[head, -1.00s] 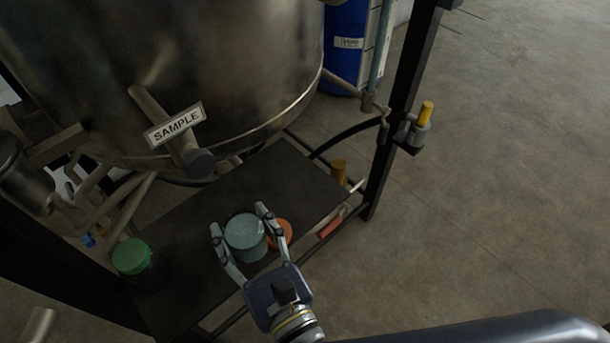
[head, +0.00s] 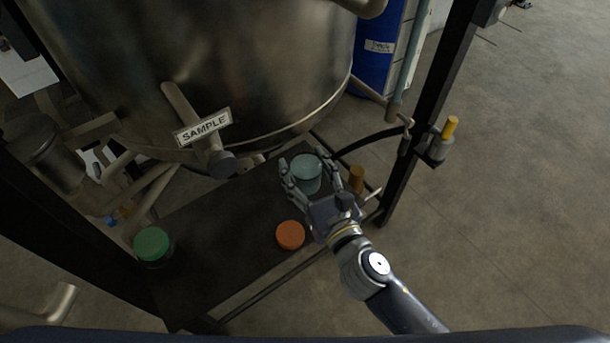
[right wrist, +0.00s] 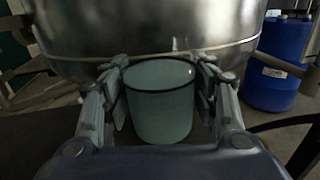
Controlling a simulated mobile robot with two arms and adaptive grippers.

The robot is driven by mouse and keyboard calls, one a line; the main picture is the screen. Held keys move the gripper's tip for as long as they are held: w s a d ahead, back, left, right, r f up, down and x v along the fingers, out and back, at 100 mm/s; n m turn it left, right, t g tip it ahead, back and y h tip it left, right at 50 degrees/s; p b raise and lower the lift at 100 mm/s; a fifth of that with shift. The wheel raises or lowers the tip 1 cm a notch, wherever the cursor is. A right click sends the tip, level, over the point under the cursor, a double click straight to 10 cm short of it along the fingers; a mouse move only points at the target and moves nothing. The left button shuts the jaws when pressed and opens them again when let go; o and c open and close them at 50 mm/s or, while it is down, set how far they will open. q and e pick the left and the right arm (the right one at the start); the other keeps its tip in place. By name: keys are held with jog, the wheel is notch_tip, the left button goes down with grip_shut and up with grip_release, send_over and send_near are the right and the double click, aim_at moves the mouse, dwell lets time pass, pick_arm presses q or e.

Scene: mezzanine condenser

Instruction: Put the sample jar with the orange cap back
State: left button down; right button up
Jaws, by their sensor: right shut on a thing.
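A pale grey-green glass jar (head: 307,172) with a dark rim is between the fingers of my right gripper (head: 300,177), which is shut on it. The jar also shows upright in the right wrist view (right wrist: 160,105), with the fingers on both sides. No orange cap shows on it. It is over the back right part of the dark shelf (head: 225,225); I cannot tell whether it touches the shelf. An orange cap (head: 290,235) is on the shelf, nearer the front edge; I see no jar body under it. My left gripper is not in view.
A green-capped jar (head: 152,245) stands at the shelf's left. The big steel vessel with a SAMPLE valve (head: 222,162) hangs over the back. A brown-yellow cylinder (head: 356,178) and a dark post (head: 432,110) are close on the right. The shelf's middle is clear.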

aim_at(305, 180)
notch_tip(305, 180, down, 4)
jog(key=shift+r+b, duration=0.25)
jog(key=shift+b, duration=0.4)
jog(key=shift+f, duration=0.1)
jog(key=shift+f, duration=0.15)
jog(key=o, duration=1.3)
jog(key=shift+c, duration=0.2)
